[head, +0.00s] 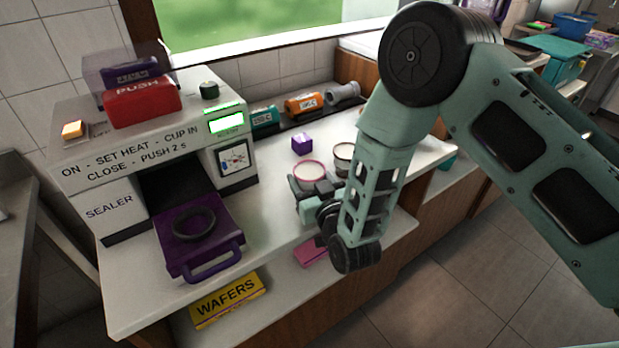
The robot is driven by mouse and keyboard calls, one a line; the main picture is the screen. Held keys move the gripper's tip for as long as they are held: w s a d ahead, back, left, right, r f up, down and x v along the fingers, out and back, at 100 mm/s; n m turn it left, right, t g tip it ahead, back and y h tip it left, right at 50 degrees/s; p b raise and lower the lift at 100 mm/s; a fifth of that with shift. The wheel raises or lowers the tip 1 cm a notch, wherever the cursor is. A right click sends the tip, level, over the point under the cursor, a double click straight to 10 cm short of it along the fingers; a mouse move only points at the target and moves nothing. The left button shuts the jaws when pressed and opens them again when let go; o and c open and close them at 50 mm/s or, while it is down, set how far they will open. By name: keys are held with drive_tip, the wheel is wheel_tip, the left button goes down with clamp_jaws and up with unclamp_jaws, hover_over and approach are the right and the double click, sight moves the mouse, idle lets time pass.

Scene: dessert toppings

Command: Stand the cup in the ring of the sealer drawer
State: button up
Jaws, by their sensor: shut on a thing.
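The sealer (125,160) stands at the left of the counter, with its purple drawer (228,234) pulled out toward the front. A dark ring (178,232) lies in the drawer, and no cup stands in it. A cup (310,170) with a pink rim and pale contents is near the middle of the counter, right of the drawer, and looks upright. My gripper (311,185) is at the near side of this cup and shut on it. The gripper and wrist hide the cup's lower part, so I cannot tell whether it touches the counter.
A second cup (343,151) with a dark rim stands just behind and right, partly behind my arm. A purple cube (302,143) and several canisters (305,103) are farther back. A yellow wafers box (228,301) is on the shelf below. The counter between drawer and cup is clear.

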drive_tip(key=shift+w+f, duration=0.1)
drive_tip(key=shift+f, duration=0.05)
drive_tip(key=o, duration=0.7)
drive_tip(key=shift+f, duration=0.1)
drive_tip(key=shift+c, duration=0.2)
drive_tip(key=o, duration=0.4)
drive_tip(key=shift+p, duration=0.3)
drive_tip(key=b+v, duration=0.1)
drive_tip(key=v, duration=0.4)
drive_tip(key=b+v, duration=0.1)
drive_tip(key=v, duration=0.5)
drive_tip(key=b+v, duration=0.1)
drive_tip(key=v, duration=0.5)
drive_tip(key=shift+d+r, duration=0.1)
drive_tip(key=shift+r, duration=0.2)
drive_tip(key=shift+r, duration=0.1)
